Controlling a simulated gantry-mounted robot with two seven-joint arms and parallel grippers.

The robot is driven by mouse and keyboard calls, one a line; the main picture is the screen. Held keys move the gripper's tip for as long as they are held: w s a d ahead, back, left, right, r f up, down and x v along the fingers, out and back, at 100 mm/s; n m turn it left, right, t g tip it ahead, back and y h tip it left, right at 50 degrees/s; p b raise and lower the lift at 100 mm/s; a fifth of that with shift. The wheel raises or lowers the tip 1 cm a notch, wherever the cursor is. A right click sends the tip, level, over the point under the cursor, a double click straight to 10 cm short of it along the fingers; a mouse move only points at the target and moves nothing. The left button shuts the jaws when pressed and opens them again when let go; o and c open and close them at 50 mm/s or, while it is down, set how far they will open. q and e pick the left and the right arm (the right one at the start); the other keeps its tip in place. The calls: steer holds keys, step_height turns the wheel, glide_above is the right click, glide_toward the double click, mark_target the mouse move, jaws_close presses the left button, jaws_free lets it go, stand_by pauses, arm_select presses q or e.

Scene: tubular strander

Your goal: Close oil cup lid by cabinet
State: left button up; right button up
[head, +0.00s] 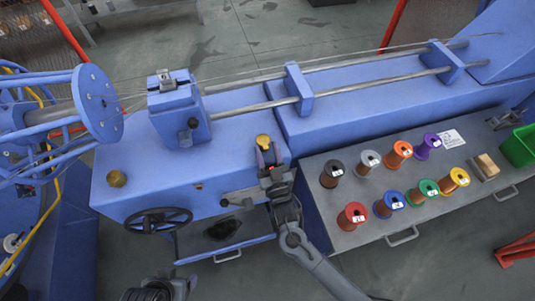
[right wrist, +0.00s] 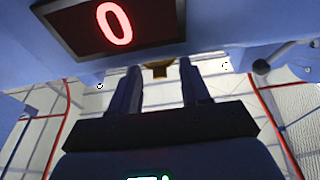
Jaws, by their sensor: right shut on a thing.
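A small round brass oil cup lid (head: 263,141) shows at the right end of the blue cabinet (head: 150,190) top in the head view. My right gripper (head: 266,157) reaches it from the front, with its fingertips at the brass piece. In the right wrist view the two fingers (right wrist: 161,88) stand on either side of the brass piece (right wrist: 159,70), which is partly hidden. The gripper is shut on it. A second round brass cap (head: 116,178) sits at the left of the cabinet top. My left gripper (head: 150,292) is at the bottom edge, partly cut off; its jaws are unclear.
A black handwheel (head: 158,221) and a pulled-out tray (head: 250,232) are at the cabinet's front. A grey bench (head: 340,222) with several coloured spools and a green bin (head: 520,147) stands right. A red 0 display (right wrist: 114,23) hangs close above the fingers in the wrist view.

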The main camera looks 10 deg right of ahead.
steer(key=o, duration=1.1)
steer(key=shift+c, duration=0.2)
steer(key=shift+s+d+f, duration=0.1)
steer(key=shift+s, duration=0.4)
steer(key=p+v, duration=0.1)
steer(key=v, duration=0.8)
steer(key=shift+s+p, duration=0.4)
steer(key=shift+d+f, duration=0.15)
